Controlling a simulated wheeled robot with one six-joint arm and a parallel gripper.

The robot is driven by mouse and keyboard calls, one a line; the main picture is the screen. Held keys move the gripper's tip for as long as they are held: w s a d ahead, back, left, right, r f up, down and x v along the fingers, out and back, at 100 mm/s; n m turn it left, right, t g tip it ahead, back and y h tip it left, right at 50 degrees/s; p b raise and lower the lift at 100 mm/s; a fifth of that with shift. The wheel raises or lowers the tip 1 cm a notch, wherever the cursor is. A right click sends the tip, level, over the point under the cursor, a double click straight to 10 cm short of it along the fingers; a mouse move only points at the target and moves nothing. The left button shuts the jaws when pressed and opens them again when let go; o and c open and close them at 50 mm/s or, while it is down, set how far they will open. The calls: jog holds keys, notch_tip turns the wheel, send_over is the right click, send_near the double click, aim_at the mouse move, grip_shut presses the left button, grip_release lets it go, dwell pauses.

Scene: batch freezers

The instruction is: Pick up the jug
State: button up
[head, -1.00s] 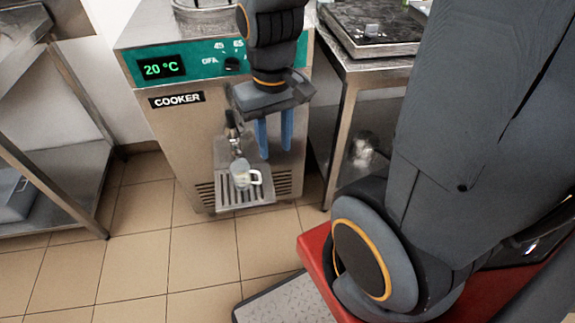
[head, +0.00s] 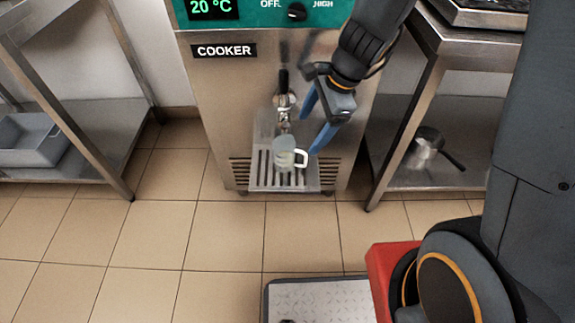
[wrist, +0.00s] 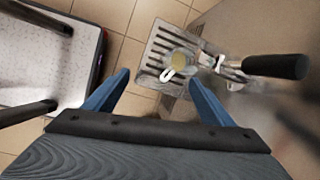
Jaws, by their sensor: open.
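The jug (head: 285,154) is a small clear cup with a white handle on its right side. It stands upright on the slotted drip tray (head: 258,178) under the cooker's tap (head: 284,101). In the wrist view the jug (wrist: 179,62) shows on the tray (wrist: 159,42), ahead of and between the open fingers. My gripper (head: 311,132) is open and empty, with its blue fingers pointing down just above and to the right of the jug. The fingertips also show in the wrist view (wrist: 158,78), apart from the jug.
The tap's black lever (wrist: 275,66) juts out close to the right finger in the wrist view. A steel shelf table (head: 425,95) with a pot (head: 424,147) stands right of the cooker (head: 222,110). Another shelf unit (head: 95,120) stands left.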

aim_at(287, 150)
jog(key=w+a+f+m+b, duration=0.1)
jog(key=w+f+m, duration=0.1)
jog(key=f, duration=0.1)
jog(key=w+a+f+m+b, duration=0.1)
jog(key=w+f+m+b, duration=0.1)
jog(key=f, duration=0.2)
jog(key=w+a+f+m+b, duration=0.1)
jog(key=w+f+m, duration=0.1)
jog(key=f+m, duration=0.1)
jog(key=shift+w+a+f+t+b, duration=0.15)
jog(key=shift+f+t+b, duration=0.05)
jog(key=shift+t+b, duration=0.1)
jog(key=shift+y, duration=0.3)
jog(key=b+x, duration=0.3)
jog(key=x, duration=0.4)
jog(key=shift+f+b, duration=0.3)
jog(key=shift+b, duration=0.05)
jog(key=shift+r, duration=0.1)
jog(key=c, duration=1.4)
jog(key=shift+o, duration=0.2)
